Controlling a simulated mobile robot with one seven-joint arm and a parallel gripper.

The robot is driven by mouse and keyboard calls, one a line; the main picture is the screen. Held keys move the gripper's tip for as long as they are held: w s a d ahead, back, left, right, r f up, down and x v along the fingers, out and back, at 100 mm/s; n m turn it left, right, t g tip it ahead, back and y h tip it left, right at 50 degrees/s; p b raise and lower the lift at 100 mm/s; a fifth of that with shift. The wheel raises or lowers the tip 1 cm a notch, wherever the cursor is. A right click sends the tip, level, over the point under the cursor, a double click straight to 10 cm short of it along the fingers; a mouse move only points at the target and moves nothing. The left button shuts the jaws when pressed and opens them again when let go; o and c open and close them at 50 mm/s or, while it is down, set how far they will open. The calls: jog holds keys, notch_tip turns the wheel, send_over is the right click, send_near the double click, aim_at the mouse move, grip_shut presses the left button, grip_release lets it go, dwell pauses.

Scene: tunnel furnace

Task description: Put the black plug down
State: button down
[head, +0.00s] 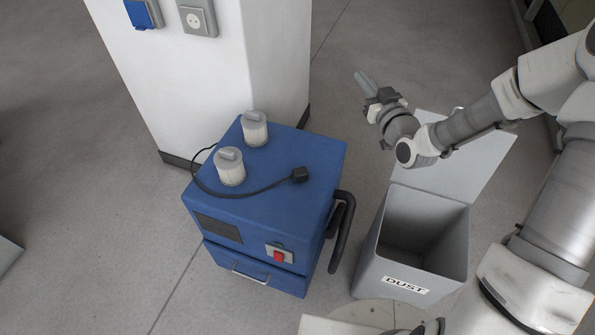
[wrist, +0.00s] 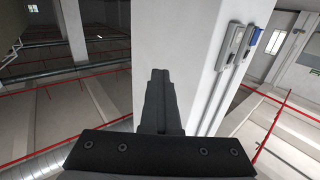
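The black plug (head: 299,174) lies on the top of the blue machine (head: 325,150), near its right edge. Its black cable curves across the top to the left, around a white canister. My gripper (head: 364,80) is up in the air to the right of the white pillar, well apart from the plug. Its fingers (wrist: 159,75) are together in the wrist view, with nothing seen between them. The plug does not show in the wrist view.
Two white canisters (head: 230,168) (head: 254,130) stand on the machine. A grey socket (head: 195,18) and a blue-covered socket (head: 140,13) are on the white pillar (head: 205,85). An open grey dust bin (head: 375,245) stands right of the machine's black handle (head: 343,232).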

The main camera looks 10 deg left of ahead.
jog(key=s+a+f+n+g+y+b, duration=0.4)
jog(key=s+a+f+n+g, duration=0.1)
jog(key=f, duration=0.4)
jog(key=s+a+f+n+g+y+b, duration=0.4)
jog(key=s+a+f+n+g+b, duration=0.1)
jog(key=s+a+f+g, duration=0.3)
jog(key=shift+s+a+f+y+b, duration=0.3)
jog(key=shift+s+a+f+y, duration=0.1)
jog(key=shift+a+f, duration=0.45)
jog(key=shift+d, duration=0.1)
